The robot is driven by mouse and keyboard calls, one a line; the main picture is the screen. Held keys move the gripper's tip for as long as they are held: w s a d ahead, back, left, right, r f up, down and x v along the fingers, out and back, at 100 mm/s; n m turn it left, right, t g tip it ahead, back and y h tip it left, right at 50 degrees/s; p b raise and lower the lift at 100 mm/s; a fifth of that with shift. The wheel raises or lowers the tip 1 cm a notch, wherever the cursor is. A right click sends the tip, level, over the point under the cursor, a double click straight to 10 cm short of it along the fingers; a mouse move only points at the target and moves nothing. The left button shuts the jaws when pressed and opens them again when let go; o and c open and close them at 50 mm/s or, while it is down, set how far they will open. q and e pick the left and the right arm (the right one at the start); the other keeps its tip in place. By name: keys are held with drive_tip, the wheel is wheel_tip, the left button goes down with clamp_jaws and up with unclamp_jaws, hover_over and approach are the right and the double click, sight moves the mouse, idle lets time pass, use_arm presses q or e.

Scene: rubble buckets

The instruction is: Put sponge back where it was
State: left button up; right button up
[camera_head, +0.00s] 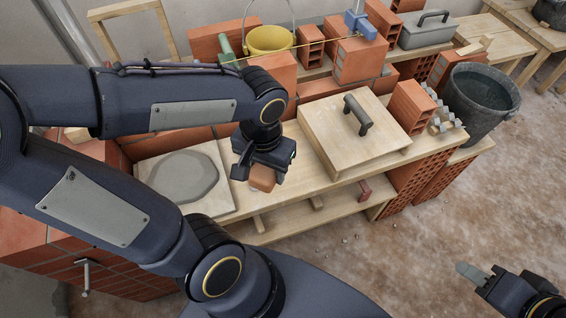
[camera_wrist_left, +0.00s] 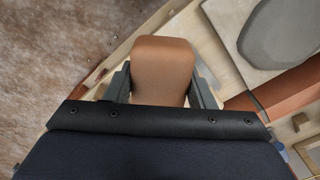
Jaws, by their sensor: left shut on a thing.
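My left gripper (camera_head: 263,170) is shut on the sponge (camera_head: 262,178), an orange-brown block with rounded edges. The sponge also shows in the left wrist view (camera_wrist_left: 162,65), between the two fingers. It is over the front part of the wooden bench top (camera_head: 284,168), right of the mortar board. I cannot tell whether it touches the bench. My right gripper (camera_head: 490,282) is at the bottom right, over the floor and away from the bench. A flat pale grey piece shows at its tip, and its jaw state is unclear.
A board with grey mortar (camera_head: 226,204) lies left of the sponge. A wooden board with a dark handle (camera_head: 312,112) lies to the right. Hollow bricks (camera_head: 412,104), a yellow bucket (camera_head: 269,40) and a dark bucket (camera_head: 482,100) stand beyond. Bench top between the boards is clear.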

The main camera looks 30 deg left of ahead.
use_arm(q)
drive_tip(key=w+a+f+b, duration=0.1)
drive_tip(key=w+f, duration=0.2)
drive_tip(key=w, duration=0.1)
drive_tip(key=w+a+f+b, duration=0.1)
drive_tip(key=w+f, duration=0.2)
drive_tip(key=w, duration=0.1)
drive_tip(key=w+a+f+b, duration=0.1)
drive_tip(key=w+f, duration=0.2)
drive_tip(key=w, duration=0.1)
drive_tip(key=shift+w+a+f, duration=0.1)
drive_tip(key=shift+w+a, duration=0.15)
drive_tip(key=shift+w+f+b, duration=0.2)
drive_tip(key=shift+f+b, duration=0.05)
drive_tip(key=shift+b, duration=0.05)
wheel_tip(320, 180, down, 3)
drive_tip(key=shift+w+f+b, duration=0.1)
drive_tip(key=shift+w+b, duration=0.05)
drive_tip(key=shift+b, duration=0.35)
drive_tip(key=shift+f, duration=0.2)
drive_tip(key=o, duration=1)
drive_tip(key=shift+o, duration=0.2)
